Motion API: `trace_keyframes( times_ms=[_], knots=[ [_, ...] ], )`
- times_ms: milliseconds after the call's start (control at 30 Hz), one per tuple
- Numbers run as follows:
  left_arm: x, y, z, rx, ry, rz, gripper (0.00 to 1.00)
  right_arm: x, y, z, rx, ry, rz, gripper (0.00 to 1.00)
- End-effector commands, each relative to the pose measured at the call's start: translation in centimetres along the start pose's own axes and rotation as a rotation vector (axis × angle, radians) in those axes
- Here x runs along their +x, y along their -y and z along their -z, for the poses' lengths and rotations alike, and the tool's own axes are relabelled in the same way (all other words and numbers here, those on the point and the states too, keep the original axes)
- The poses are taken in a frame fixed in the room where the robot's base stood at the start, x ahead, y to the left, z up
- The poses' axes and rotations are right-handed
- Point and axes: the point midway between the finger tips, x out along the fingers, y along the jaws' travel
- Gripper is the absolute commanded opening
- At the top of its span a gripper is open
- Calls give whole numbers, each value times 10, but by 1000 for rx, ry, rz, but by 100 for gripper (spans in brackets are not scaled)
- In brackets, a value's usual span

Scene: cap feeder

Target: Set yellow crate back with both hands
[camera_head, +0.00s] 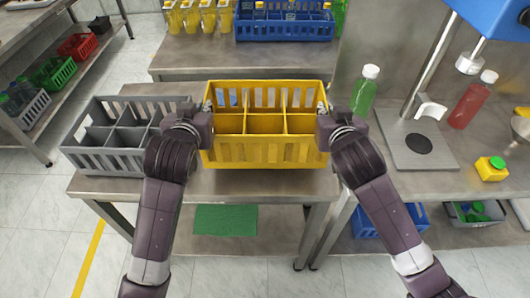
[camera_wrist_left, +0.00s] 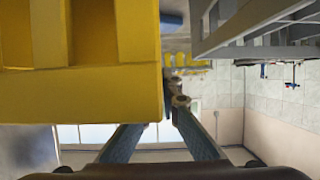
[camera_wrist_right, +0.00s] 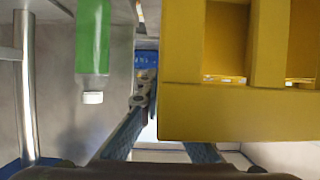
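The yellow crate (camera_head: 263,153) sits upright over the middle table, between my two grippers. Its front compartments look empty. My left gripper (camera_head: 208,109) is at its left end and appears shut on the end wall. In the left wrist view the crate (camera_wrist_left: 100,100) hides part of one finger. My right gripper (camera_head: 322,109) is at its right end in the same way, and the crate (camera_wrist_right: 220,115) covers part of a finger in the right wrist view. I cannot tell whether the crate rests on the table or is slightly raised.
A grey divided crate (camera_head: 100,158) stands close on the left. A blue crate (camera_head: 284,29) and yellow bottles (camera_head: 208,18) stand on the table behind. A green bottle (camera_head: 364,92) and a capping stand (camera_head: 404,143) are on the right. A green mat (camera_head: 225,219) lies low in front.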

Motion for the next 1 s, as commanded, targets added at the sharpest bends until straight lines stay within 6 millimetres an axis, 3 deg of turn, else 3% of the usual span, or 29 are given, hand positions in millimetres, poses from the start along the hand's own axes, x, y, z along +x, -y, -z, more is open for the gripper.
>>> trace_keyframes(
  times_ms=[367,1000],
  knots=[
    [0,0,0,0,-5,0,0,0,0,0,0,-5,0,0],
    [11,0,-26,0,-5,0,0,11,0,-26,0,-5,0,0]
  ],
)
